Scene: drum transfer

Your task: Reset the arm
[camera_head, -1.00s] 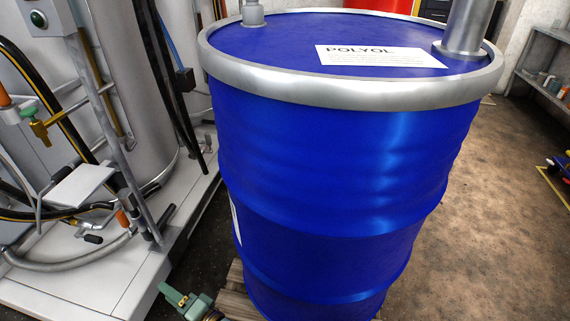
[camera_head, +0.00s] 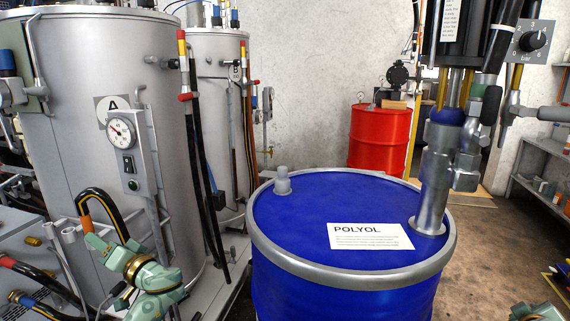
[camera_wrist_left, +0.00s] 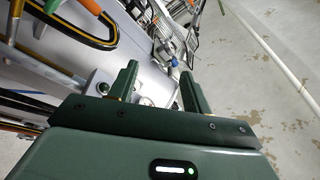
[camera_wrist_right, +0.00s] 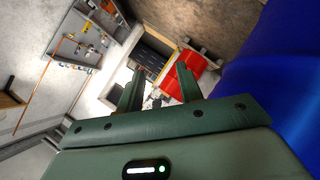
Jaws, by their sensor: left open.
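My left gripper (camera_wrist_left: 157,86) is open in the left wrist view, with nothing between its two green fingers. In the head view my green left arm rises at the lower left, in front of the grey machinery, with the left gripper (camera_head: 97,243) at its upper end. My right gripper (camera_wrist_right: 159,84) is open and empty in the right wrist view. Only a bit of my right arm shows at the lower right corner of the head view. The blue drum (camera_head: 300,215) labelled POLYOL stands upright between the arms; it also shows at the right of the right wrist view (camera_wrist_right: 285,75).
A metal pump tube (camera_head: 433,185) stands in the drum's top, right of the white label (camera_head: 370,236). Grey tanks (camera_head: 75,75) with hoses and a gauge fill the left. A red drum (camera_head: 379,140) stands behind. A shelf (camera_head: 540,165) lines the right wall, with open floor before it.

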